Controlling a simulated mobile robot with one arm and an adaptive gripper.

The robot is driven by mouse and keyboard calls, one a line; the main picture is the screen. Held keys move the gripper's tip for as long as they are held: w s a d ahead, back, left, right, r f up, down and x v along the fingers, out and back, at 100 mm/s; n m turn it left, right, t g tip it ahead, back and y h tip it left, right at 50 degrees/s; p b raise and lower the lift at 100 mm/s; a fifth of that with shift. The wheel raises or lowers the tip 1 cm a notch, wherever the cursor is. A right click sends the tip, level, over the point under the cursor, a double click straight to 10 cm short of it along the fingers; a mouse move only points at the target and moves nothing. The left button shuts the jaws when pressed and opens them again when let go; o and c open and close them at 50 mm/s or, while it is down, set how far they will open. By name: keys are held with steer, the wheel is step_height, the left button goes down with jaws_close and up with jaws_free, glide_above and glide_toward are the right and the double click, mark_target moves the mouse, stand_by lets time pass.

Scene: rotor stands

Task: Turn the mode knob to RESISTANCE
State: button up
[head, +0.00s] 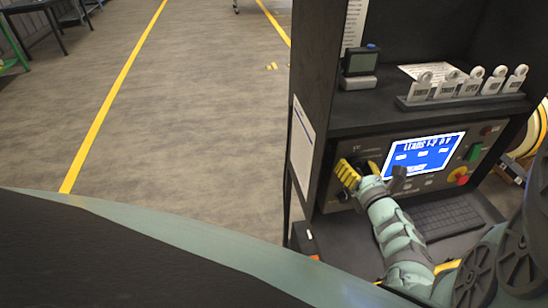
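A grey control panel (478,146) with a lit blue screen (424,156) is set into a dark cabinet at the right of the head view. My gripper (352,172), with yellow fingers, is at the panel's left part, left of the screen. My arm comes up to it from the lower right. The fingers are small and seen from behind, so I cannot tell whether they are open or shut. The mode knob cannot be made out; the gripper and wrist cover that part of the panel. Its labels are not readable.
A keyboard (447,219) lies below. A shelf above holds a rack of white tags (466,88) and a small meter (361,65). The floor (190,120) to the left is clear.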

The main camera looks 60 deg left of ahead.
steer(key=c, duration=1)
steer(key=shift+w+d+n, duration=0.1)
steer(key=shift+n, duration=0.2)
steer(key=n+b, duration=0.1)
steer(key=n, duration=0.1)
steer(key=shift+w+n, duration=0.1)
steer(key=shift+n, duration=0.2)
jaws_close()
steer(key=n+b, duration=0.2)
steer(key=n, duration=0.1)
steer(key=n+b, duration=0.2)
steer(key=shift+f, duration=0.25)
steer(key=n+b, duration=0.5)
steer(key=shift+n, duration=0.3)
steer(key=shift+r+n+h+b, duration=0.2)
steer(key=shift+n+h+b, duration=0.1)
steer(key=shift+n+b, duration=1.4)
steer(key=shift+n, duration=0.3)
